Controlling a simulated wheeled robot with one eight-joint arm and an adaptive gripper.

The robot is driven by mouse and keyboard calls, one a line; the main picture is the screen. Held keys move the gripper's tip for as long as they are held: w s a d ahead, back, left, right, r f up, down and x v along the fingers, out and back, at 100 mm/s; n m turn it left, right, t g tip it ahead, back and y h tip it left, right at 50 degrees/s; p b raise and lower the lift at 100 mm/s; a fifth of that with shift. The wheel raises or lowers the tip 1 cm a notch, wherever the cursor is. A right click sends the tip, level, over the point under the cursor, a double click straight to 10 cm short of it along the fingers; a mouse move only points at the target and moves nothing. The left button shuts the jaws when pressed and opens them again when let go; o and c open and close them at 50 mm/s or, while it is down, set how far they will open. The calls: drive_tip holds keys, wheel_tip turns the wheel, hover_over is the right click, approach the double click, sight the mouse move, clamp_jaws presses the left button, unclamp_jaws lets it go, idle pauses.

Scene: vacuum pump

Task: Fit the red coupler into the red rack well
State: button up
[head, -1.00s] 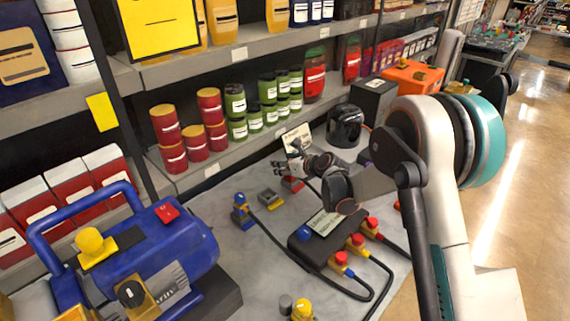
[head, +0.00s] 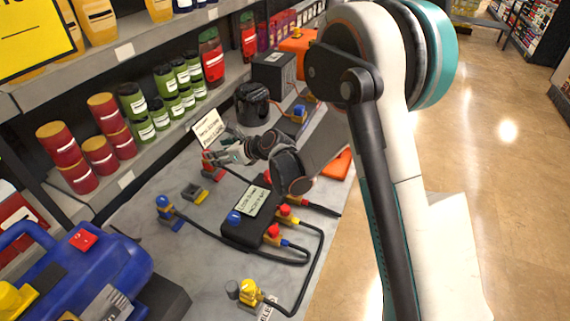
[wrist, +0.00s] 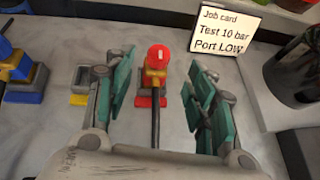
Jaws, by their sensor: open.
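The red coupler (wrist: 158,57) stands upright at the red rack well (wrist: 145,101) in the wrist view, a dark hose running from it toward my gripper. It appears to sit in the well; how deep I cannot tell. My gripper (wrist: 157,88) is open, its green-padded fingers on either side of the coupler with visible gaps. In the head view my gripper (head: 226,154) is at the red coupler (head: 207,157) and partly covers it. The red rack well (head: 213,173) shows just below.
A job card (head: 209,128) stands close behind. A grey-and-yellow block (head: 195,192) and a blue coupler (head: 164,204) are to the left. A black manifold (head: 245,232) with hoses lies in front. A black round-topped object (head: 252,104) stands behind on the right.

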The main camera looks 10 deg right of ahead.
drive_tip(key=s+d+r+n+h, duration=0.4)
drive_tip(key=s+d+r+n, duration=0.85)
drive_tip(key=d+r, duration=0.2)
drive_tip(key=s+d+n+h, duration=0.2)
drive_tip(key=s+d+n, duration=0.4)
drive_tip(key=s, duration=0.5)
drive_tip(key=s+d+n+g+h, duration=0.1)
drive_tip(key=s+d+n+h, duration=0.2)
drive_tip(key=s+d+n, duration=0.4)
drive_tip(key=s+d, duration=0.3)
drive_tip(key=s, duration=0.2)
drive_tip(key=shift+d, duration=0.25)
